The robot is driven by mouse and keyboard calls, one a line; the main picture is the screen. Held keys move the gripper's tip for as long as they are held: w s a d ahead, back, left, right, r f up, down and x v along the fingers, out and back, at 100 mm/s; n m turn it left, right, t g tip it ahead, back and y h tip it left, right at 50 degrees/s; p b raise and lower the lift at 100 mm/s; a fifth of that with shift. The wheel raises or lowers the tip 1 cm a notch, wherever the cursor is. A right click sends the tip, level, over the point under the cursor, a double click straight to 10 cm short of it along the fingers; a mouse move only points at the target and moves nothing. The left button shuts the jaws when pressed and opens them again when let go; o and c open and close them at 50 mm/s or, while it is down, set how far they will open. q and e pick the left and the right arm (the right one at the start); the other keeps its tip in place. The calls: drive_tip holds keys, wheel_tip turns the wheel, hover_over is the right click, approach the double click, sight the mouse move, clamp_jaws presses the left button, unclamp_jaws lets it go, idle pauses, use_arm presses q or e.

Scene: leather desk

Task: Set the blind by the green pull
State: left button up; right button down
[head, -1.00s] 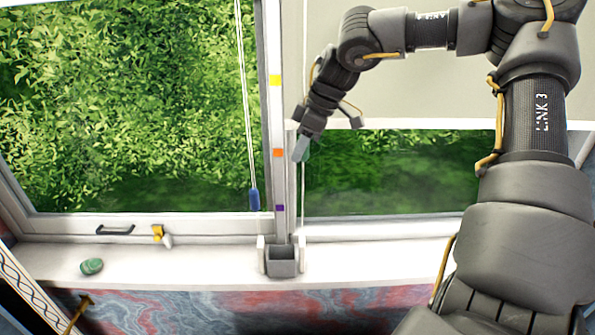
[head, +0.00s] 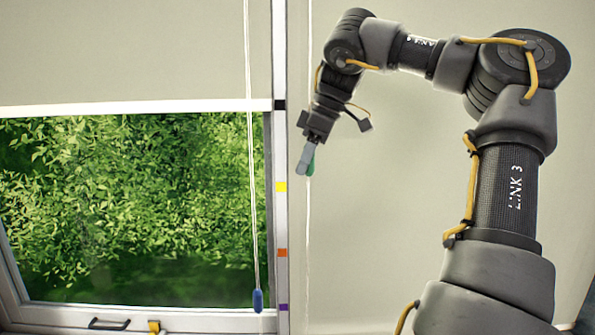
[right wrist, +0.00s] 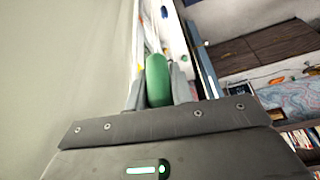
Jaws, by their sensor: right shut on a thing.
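My right gripper (head: 307,162) is shut on the green pull (head: 311,166), which hangs on a thin white cord beside the window's middle post. In the right wrist view the green pull (right wrist: 158,80) stands between the two fingers. The pull is a little above the level of the yellow mark (head: 281,187) on the post and below the black mark (head: 280,105). The right blind (head: 390,230), pale grey, covers the right window down to the bottom of the picture. Its lower edge is out of view. My left gripper is not in view.
The left blind (head: 130,50) ends near the black mark. A blue pull (head: 258,300) hangs on its cord left of the post. An orange mark (head: 281,253) and a purple mark (head: 283,307) sit lower on the post. A dark window handle (head: 109,324) is at bottom left.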

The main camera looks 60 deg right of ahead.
drive_tip(key=shift+r, duration=0.45)
drive_tip(key=c, duration=1.5)
unclamp_jaws()
drive_tip(key=shift+o, duration=1.3)
drive_tip(key=shift+s+f, duration=0.1)
drive_tip(key=shift+d, duration=0.1)
